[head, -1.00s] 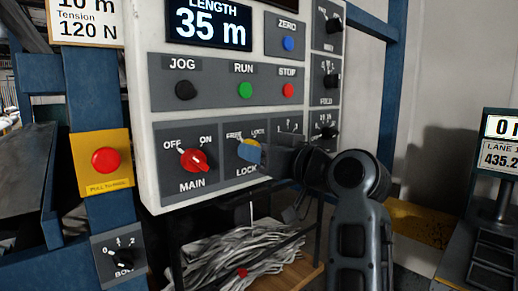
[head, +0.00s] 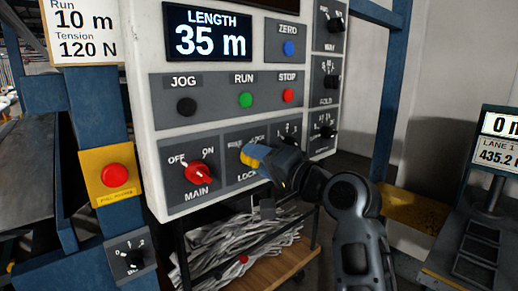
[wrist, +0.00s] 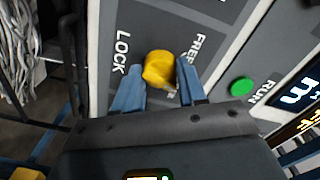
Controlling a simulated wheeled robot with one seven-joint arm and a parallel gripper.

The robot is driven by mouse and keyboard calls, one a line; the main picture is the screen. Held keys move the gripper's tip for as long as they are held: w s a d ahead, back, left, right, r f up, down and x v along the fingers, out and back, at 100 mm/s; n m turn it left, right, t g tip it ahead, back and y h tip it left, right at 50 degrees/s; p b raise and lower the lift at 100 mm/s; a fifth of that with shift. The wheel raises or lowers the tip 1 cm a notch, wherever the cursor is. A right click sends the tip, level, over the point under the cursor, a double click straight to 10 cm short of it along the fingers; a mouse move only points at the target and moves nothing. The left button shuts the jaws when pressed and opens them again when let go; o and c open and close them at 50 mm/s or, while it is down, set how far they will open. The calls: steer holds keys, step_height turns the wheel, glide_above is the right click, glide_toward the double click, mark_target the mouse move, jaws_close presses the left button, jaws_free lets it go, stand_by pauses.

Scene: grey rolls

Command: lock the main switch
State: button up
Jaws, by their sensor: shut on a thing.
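The yellow lock knob (head: 248,156) sits on the panel between FREE and LOCK marks, right of the red MAIN switch (head: 199,173). The red handle slants from upper left, on the OFF side, to lower right. My gripper (head: 259,159) reaches the lock knob from the right.
The black JOG (head: 186,106), green RUN (head: 246,100) and red STOP (head: 289,95) buttons are just above. More dials (head: 325,132) are close on the right. A red button on a yellow plate (head: 115,176) is at left. Grey strands (head: 235,246) lie below.

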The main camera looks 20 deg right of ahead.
steer(key=shift+m+p, duration=2.25)
steer(key=shift+m, duration=0.65)
steer(key=shift+f, duration=0.1)
steer(key=o, duration=1.1)
steer(key=shift+c, duration=0.2)
steer(key=b+v, duration=0.1)
steer(key=v, duration=0.6)
steer(key=shift+s, duration=0.35)
